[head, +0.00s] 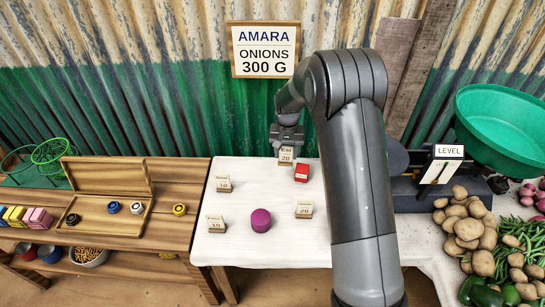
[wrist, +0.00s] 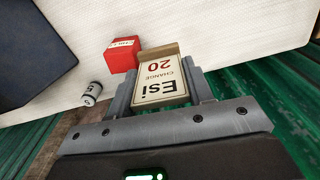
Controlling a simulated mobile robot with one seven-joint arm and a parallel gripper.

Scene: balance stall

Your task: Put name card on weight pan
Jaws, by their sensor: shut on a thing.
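My gripper (head: 286,141) is shut on a cream name card (head: 286,156) at the back of the white-covered table. In the wrist view the card (wrist: 160,85) sits between the two fingers (wrist: 161,92) and reads "Esi CHANGE 20". The balance stands at the right, with a green basin (head: 505,125) and a "LEVEL" plate (head: 449,152). A dark round shape (head: 397,157), perhaps the weight pan, shows beside my arm, which hides part of it.
A red block (head: 301,173) is close to the held card. A small grey weight (wrist: 91,93) shows in the wrist view. Potatoes (head: 468,222) lie at right.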

